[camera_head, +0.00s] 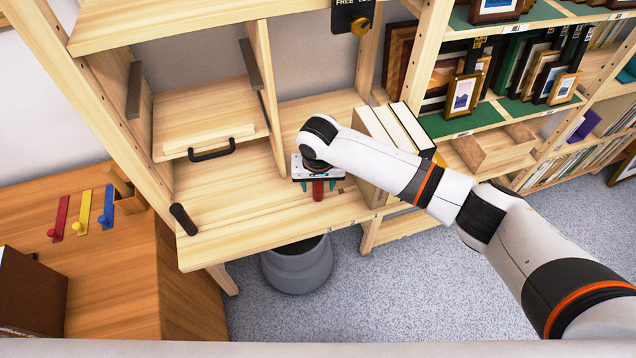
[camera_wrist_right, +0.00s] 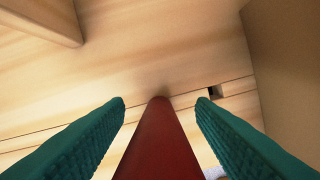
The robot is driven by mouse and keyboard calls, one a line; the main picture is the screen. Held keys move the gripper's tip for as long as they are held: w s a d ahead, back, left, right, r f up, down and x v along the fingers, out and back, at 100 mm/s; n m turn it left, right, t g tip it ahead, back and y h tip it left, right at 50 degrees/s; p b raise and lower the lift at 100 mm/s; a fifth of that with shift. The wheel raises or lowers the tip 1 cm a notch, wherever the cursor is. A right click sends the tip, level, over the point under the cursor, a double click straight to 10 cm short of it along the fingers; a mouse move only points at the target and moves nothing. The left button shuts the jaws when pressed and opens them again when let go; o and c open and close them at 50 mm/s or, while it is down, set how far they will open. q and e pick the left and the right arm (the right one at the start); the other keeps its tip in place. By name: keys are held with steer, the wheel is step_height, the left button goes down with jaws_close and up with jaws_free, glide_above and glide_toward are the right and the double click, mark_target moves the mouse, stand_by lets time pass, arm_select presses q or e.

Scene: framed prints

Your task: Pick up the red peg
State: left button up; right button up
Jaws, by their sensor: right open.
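The red peg (camera_head: 318,190) stands out from the wooden shelf below my right gripper (camera_head: 318,187). In the right wrist view the red peg (camera_wrist_right: 156,140) rises between the two green fingers of the right gripper (camera_wrist_right: 160,104). The fingers are open, with a visible gap on each side of the peg. The peg's lower end is hidden by the picture's edge. My left gripper is not in view.
A wooden shelf (camera_head: 225,225) with a black-handled drawer or flap (camera_head: 212,135) lies left of the gripper. White-edged panels (camera_head: 395,130) stand close to the right. A grey bin (camera_head: 297,268) is on the floor below.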

steer(key=shift+c, duration=0.3)
steer(key=c, duration=1)
steer(key=shift+r, duration=0.1)
